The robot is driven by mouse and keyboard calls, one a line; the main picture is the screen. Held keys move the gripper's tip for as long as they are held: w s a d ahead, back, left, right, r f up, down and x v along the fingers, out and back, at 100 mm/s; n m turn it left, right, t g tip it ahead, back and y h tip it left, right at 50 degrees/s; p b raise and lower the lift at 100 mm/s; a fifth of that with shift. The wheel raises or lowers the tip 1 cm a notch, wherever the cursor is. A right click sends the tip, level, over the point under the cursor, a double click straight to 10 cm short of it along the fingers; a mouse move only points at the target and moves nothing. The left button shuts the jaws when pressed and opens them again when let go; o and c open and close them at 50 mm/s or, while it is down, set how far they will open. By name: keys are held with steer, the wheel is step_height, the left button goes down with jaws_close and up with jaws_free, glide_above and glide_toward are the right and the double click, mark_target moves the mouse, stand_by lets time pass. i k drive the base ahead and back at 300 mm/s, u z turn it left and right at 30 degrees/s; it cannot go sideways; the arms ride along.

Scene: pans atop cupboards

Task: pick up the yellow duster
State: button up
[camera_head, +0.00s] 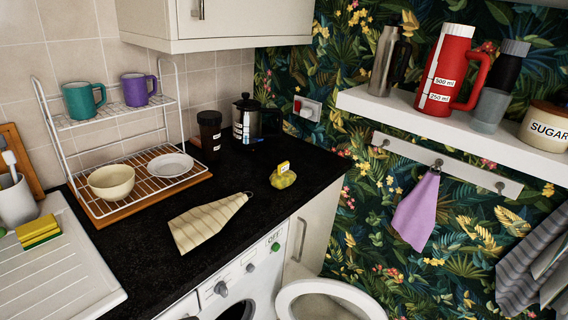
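A pale yellow-beige striped cloth (208,222) with a hanging loop lies flat on the black worktop (140,262), near its front edge above the washing machine. It looks like a folded duster. A smaller yellow-green lump (283,181) with a yellow tag sits farther right on the worktop; I cannot tell if it is cloth. The two are apart. My gripper is not in view.
A wire rack (110,190) with a bowl, plate and mugs stands at the left. A dark cup (210,134) and a cafetiere (246,118) stand at the back. A purple cloth (416,208) hangs at right.

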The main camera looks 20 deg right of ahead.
mark_target(282, 178)
steer(key=u, duration=0.05)
steer(key=k, duration=0.6)
steer(key=z, duration=0.7)
steer(key=i, duration=0.95)
steer(key=z, duration=0.45)
steer(key=i, duration=1.25)
steer(key=u, duration=0.9)
steer(key=i, duration=0.5)
steer(key=u, duration=0.45)
